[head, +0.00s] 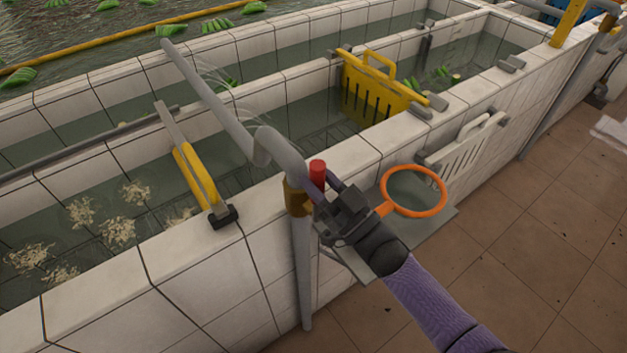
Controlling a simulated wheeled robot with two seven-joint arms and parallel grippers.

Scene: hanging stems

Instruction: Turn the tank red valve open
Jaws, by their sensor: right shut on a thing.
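The red valve (317,171) shows as a short red upright piece beside the grey pipe (279,150) at the tank's front wall. My right gripper (326,184) comes in from the lower right and is shut on the red valve, with its dark fingers around the lower part. The fingers hide the base of the valve, so I cannot tell how far it is turned. A brass-coloured fitting (297,198) sits on the pipe just left of the gripper. My left gripper is not in view.
The white-tiled tank wall (225,255) runs diagonally across. An orange-rimmed round net (414,214) lies over a grey shelf (440,222) right of my gripper. A yellow slotted gate (372,92) and a yellow-handled tool (196,176) stand by the water.

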